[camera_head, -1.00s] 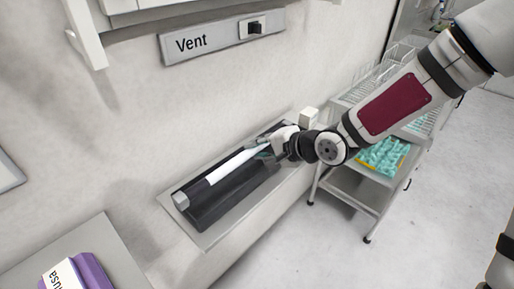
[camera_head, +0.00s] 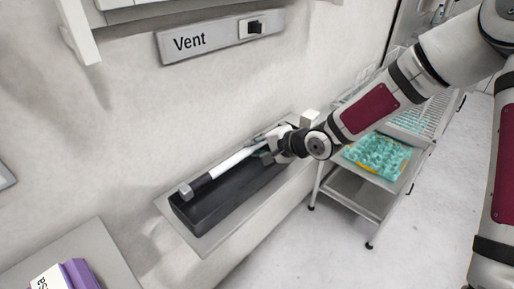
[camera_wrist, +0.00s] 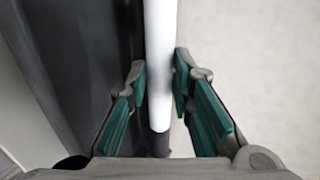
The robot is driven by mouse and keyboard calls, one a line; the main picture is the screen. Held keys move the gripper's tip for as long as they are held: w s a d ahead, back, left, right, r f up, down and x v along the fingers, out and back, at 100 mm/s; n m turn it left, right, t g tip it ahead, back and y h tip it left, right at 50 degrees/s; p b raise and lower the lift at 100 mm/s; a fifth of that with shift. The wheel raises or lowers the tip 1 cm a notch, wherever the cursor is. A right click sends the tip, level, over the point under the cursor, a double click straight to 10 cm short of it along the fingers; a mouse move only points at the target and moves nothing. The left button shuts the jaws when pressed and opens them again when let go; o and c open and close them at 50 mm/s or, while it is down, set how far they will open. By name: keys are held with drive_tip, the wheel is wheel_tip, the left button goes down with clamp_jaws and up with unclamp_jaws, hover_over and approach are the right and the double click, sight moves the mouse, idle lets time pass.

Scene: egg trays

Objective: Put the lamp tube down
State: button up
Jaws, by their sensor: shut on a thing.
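The lamp tube (camera_head: 235,161) is a long white tube with a dark band and a grey end cap at its left end. It also shows in the wrist view (camera_wrist: 160,50), running upright between my fingers. My gripper (camera_wrist: 160,88) is shut on it near its right end. In the head view my gripper (camera_head: 268,150) covers that right end. The tube is along the wall side of a long black box (camera_head: 205,219), seemingly a little above it; the exact gap cannot be told.
The black box lies on a grey shelf (camera_head: 176,228) against the wall. A small white block (camera_head: 310,117) is behind my gripper. A wire cart (camera_head: 350,190) with a teal tray (camera_head: 380,155) stands at right. A purple box (camera_head: 75,272) is at lower left.

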drive_tip(key=shift+f, duration=0.65)
drive_tip(key=o, duration=0.8)
drive_tip(key=shift+o, duration=0.2)
drive_tip(key=shift+r, duration=0.1)
drive_tip(key=shift+r, duration=0.2)
drive_tip(key=p+v, duration=0.4)
drive_tip(key=v, duration=0.8)
drive_tip(key=shift+r, duration=0.3)
